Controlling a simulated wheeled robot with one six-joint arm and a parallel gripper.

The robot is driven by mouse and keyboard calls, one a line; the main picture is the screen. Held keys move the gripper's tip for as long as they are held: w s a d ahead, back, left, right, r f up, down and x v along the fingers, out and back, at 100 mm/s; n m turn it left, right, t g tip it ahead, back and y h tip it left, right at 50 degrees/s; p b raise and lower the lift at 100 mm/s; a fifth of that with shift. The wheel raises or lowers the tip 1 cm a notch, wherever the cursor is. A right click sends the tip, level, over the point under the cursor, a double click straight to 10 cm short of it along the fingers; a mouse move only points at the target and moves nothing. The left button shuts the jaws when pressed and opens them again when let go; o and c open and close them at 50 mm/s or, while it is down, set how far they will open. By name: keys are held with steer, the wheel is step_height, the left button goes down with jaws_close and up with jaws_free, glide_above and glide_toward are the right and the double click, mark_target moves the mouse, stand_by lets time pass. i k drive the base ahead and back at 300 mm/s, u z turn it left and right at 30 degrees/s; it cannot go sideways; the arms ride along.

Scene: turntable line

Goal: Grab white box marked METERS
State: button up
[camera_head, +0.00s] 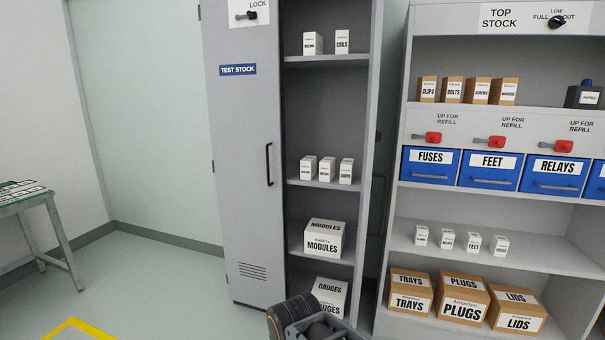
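I cannot make out a box marked METERS for certain. Three small white boxes stand on the middle shelf of the open grey cabinet: a left one (308,169), a middle one (327,170) and a right one (346,172). Their labels are too small to read surely. Two more small white boxes stand on the upper shelf, one with an unclear label (312,44) and one that seems to read COILS (342,42). Part of my arm shows at the bottom edge, in front of the cabinet's lowest box. My gripper's fingers do not show.
Larger white boxes marked MODULES (323,239) and GAUGES (331,291) stand lower in the cabinet. Its TEST STOCK door (238,180) covers the left side. A stocked rack (500,205) with blue bins stands right. A table (30,200) stands left; floor between is clear.

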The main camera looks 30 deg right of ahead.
mark_target(327, 166)
steer(key=u, duration=0.6)
steer(key=i, duration=1.7)
steer(key=z, duration=0.4)
